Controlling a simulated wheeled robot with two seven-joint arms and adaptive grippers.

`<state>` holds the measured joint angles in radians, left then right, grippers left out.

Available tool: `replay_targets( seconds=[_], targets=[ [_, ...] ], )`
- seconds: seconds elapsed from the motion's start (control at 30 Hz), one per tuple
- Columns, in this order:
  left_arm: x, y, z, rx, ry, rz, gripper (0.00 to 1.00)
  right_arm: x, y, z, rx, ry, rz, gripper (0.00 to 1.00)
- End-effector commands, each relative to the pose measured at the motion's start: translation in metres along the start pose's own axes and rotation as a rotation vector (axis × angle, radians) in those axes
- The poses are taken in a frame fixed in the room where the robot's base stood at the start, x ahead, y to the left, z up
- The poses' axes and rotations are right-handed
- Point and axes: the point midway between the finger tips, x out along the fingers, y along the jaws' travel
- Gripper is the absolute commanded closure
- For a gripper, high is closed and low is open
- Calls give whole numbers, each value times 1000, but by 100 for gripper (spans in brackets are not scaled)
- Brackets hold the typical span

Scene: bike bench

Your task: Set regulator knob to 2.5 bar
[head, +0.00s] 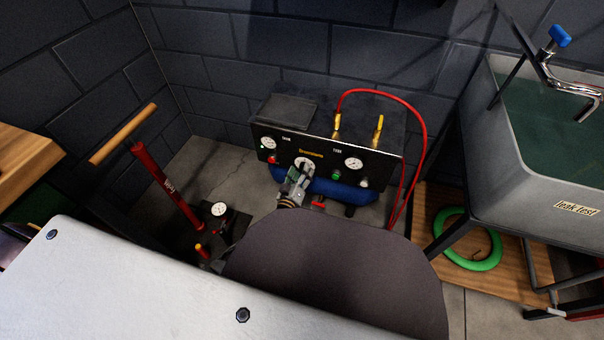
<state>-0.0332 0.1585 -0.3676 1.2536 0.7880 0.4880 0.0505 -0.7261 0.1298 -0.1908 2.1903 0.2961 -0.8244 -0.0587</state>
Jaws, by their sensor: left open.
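The compressor panel (326,148) is a black front on a unit with a blue tank (345,190), against the back wall. It bears a left gauge (268,143) and a right gauge (354,164); their readings are too small to tell. The regulator knob appears to be the round pale-rimmed part (304,161) at the panel's middle, partly hidden by my gripper. My left gripper (299,174) is open in front of the panel, with its fingertips at or just before this part. I cannot tell whether they touch it. My right gripper is not in view.
A red hose (423,120) loops from a brass fitting down the compressor's right side. A red floor pump (166,185) with a wooden handle stands at left. A grey leak-test tank (530,180) and a green ring (467,263) on a wooden board are at right.

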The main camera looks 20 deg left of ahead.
Motion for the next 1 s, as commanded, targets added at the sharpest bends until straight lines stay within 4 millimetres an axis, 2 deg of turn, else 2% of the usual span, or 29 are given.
replay_targets(
  seconds=[0.47, 0.8, 1.0],
  targets=[
    [6, 0, 0, -1, 0, 0, 46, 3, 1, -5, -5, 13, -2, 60],
    [6, 1, 0, -1, 0, 0, 90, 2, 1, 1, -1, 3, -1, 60],
    [6, 1, 0, -15, 0, 1, 90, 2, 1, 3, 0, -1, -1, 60]
  ],
)
